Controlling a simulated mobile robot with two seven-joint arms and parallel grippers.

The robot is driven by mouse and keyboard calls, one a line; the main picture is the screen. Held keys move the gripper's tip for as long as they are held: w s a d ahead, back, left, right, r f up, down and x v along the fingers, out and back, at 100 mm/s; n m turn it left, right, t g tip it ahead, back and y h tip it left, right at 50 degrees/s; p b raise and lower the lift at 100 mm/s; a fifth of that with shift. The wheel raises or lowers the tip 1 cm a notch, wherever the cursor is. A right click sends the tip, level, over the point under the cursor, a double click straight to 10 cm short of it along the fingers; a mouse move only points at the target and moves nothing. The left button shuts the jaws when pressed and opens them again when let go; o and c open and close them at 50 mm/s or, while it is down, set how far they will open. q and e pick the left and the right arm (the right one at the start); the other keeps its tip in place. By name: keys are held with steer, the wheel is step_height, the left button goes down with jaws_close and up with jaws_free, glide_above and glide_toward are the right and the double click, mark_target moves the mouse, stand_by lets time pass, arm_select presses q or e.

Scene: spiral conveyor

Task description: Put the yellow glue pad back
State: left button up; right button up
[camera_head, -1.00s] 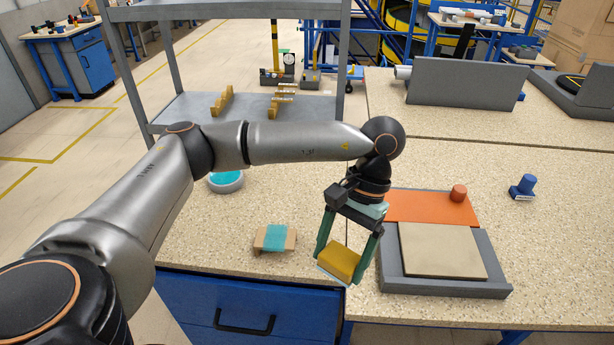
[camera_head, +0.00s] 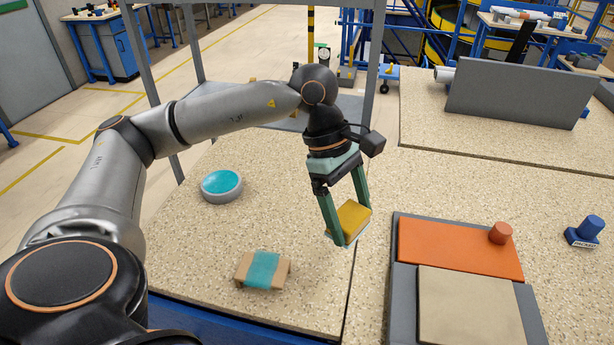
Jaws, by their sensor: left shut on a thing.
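The yellow glue pad (camera_head: 353,217) is a small yellow block with a pale underside edge. My left gripper (camera_head: 350,222) is shut on it, with one green finger on each side. It holds the pad in the air over the worktop, left of the grey tray (camera_head: 402,300) and above and right of the brown block with a teal band. My right gripper is not in view.
The grey tray holds an orange plate (camera_head: 458,250) with an orange knob (camera_head: 500,232) and a beige plate (camera_head: 470,308). A brown block with a teal band (camera_head: 262,269), a round teal pad (camera_head: 221,183) and a blue stamp (camera_head: 586,230) stand on the worktop.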

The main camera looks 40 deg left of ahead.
arm_select(q)
steer(key=n, duration=0.2)
steer(key=n+t+b, duration=0.1)
steer(key=n, duration=0.1)
steer(key=a+n+t, duration=0.1)
steer(key=n, duration=0.1)
steer(key=shift+w+r+y, duration=0.1)
steer(key=shift+w+y, duration=0.1)
steer(key=shift+y, duration=0.2)
steer(key=n, duration=0.2)
steer(key=n+t+b, duration=0.1)
steer(key=shift+a+r+y, duration=0.2)
steer(key=shift+a+y, duration=0.05)
steer(key=shift+y, duration=0.15)
steer(key=n, duration=0.2)
steer(key=n+t+y+b, duration=0.1)
steer(key=shift+w+a+r+n, duration=0.15)
steer(key=shift+a+n, duration=0.15)
steer(key=shift+n, duration=0.1)
steer(key=shift+a+r+n+y+b, duration=0.2)
steer(key=shift+a+n+y+b, duration=0.35)
steer(key=shift+n, duration=1.2)
steer(key=shift+a+r+n+y+b, duration=0.1)
steer(key=shift+r+n+y+b, duration=0.15)
steer(key=shift+n+y, duration=1.1)
steer(key=shift+a+r+n+y+b, duration=0.2)
steer(key=shift+a+n+b, duration=0.25)
steer(key=shift+n, duration=1.75)
steer(key=shift+d, duration=0.1)
steer(key=shift+f, duration=0.1)
